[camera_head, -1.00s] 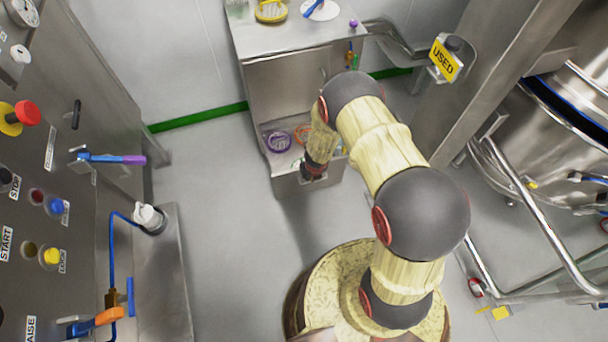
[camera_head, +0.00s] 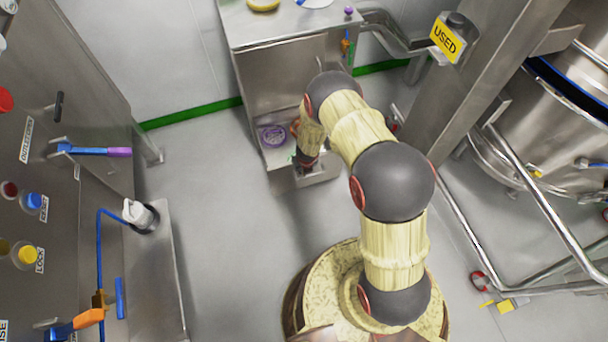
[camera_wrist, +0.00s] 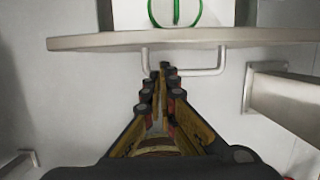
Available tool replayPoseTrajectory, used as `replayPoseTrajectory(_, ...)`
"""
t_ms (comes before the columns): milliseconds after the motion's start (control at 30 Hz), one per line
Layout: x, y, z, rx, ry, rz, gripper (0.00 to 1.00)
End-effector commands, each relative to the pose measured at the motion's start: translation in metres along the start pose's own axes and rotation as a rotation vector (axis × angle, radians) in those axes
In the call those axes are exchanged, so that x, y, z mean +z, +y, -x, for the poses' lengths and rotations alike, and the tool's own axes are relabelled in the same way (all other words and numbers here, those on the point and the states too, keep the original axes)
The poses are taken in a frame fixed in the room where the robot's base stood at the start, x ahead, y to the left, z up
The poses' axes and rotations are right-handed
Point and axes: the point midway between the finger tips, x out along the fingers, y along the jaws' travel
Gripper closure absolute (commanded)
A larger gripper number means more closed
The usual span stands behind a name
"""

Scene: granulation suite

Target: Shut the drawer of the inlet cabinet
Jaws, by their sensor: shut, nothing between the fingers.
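The inlet cabinet (camera_head: 270,30) is a steel cabinet at the top middle of the head view. Its drawer (camera_head: 275,159) stands open, with a purple round item (camera_head: 272,136) in it. In the wrist view the drawer's front panel (camera_wrist: 95,41) runs across the top, with a bar handle (camera_wrist: 208,71) on its near side and a green ring item (camera_wrist: 175,12) behind it. My gripper (camera_wrist: 162,72) is shut and empty, its fingertips at the handle's left part; I cannot tell whether they touch. In the head view my arm hides part of the drawer.
A steel control panel (camera_head: 85,105) with levers and buttons stands at left. Grey floor (camera_head: 215,200) is clear left of my base.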

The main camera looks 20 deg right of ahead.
Motion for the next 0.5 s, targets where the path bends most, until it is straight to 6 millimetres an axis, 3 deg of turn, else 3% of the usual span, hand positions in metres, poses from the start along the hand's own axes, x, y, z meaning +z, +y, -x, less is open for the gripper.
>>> replayPoseTrajectory(500, 0.014, 0.000, -0.004, 0.000, 0.000, 0.000, 1.00)
